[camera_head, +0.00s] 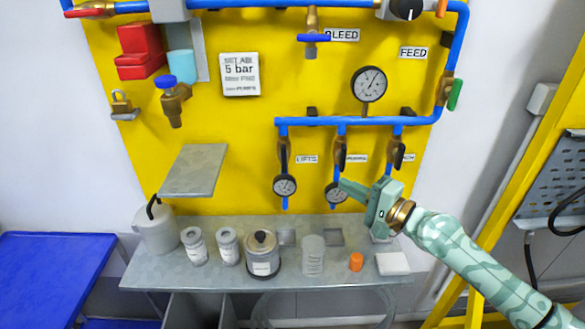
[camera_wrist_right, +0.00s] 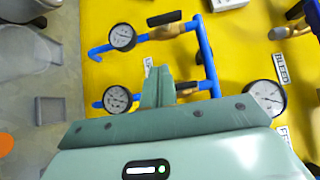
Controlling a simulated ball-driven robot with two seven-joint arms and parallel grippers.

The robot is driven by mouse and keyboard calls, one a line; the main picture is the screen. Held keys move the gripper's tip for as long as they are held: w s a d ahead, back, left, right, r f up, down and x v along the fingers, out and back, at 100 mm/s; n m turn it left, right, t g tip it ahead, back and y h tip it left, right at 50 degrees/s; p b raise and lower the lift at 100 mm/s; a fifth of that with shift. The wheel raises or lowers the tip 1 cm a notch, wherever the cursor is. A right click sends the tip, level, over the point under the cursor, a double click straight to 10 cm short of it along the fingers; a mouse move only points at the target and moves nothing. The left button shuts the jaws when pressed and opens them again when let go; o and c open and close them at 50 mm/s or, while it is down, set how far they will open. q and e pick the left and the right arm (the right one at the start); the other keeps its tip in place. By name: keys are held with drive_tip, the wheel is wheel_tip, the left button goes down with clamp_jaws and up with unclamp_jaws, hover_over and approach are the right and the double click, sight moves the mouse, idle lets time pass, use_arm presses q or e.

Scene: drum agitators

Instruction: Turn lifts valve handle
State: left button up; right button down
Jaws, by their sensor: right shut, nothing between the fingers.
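The lifts valve handle (camera_head: 284,157) is a black lever on the leftmost brass valve of the blue pipe, left of the LIFTS label (camera_head: 306,159). It lies along its vertical pipe, above a round gauge (camera_head: 285,185). In the right wrist view the handle (camera_wrist_right: 164,19) shows at the top, beyond the fingers. My right gripper (camera_head: 343,187) is shut and empty, in front of the middle gauge (camera_head: 334,194) and to the lower right of the lifts handle, apart from it. Its closed fingers (camera_wrist_right: 158,83) point up in the wrist view. My left gripper is out of view.
Two more black-handled valves hang right of the lifts valve; the middle one (camera_head: 341,153) is close above my fingers. A grey shelf (camera_head: 150,277) below carries cans, a jar and an orange cap (camera_head: 356,262). A slanted plate (camera_head: 195,170) juts out left.

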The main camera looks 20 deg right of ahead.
sight(284, 159)
drive_tip(key=s+a+p+x, duration=0.1)
drive_tip(key=a+p+x, duration=0.1)
drive_tip(key=x, duration=1)
drive_tip(key=shift+a+p, duration=0.3)
drive_tip(key=shift+p, duration=0.15)
drive_tip(key=shift+f, duration=0.15)
